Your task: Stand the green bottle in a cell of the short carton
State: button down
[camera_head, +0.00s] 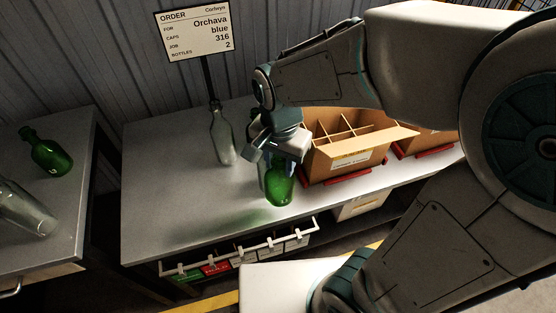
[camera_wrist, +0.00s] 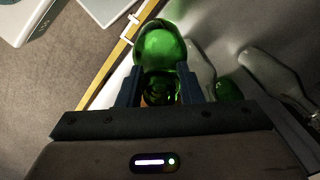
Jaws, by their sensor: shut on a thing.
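My gripper (camera_head: 284,158) is shut on the green bottle (camera_head: 279,187), which hangs below it near the front edge of the table. In the wrist view the green bottle (camera_wrist: 160,45) sits between the two fingers of my gripper (camera_wrist: 161,88). Whether its base touches the table is hard to tell. An open cardboard carton (camera_head: 350,157) with dividers and several cells stands on the table to the right of the bottle. A second carton (camera_head: 425,143) stands farther right, mostly hidden by my arm. I cannot tell which is shorter.
An order sign (camera_head: 195,32) stands at the back.

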notch_tip(320, 180, up, 14)
jog(key=p, duration=1.1)
jog(key=shift+f, duration=0.2)
jog(key=shift+w, duration=0.1)
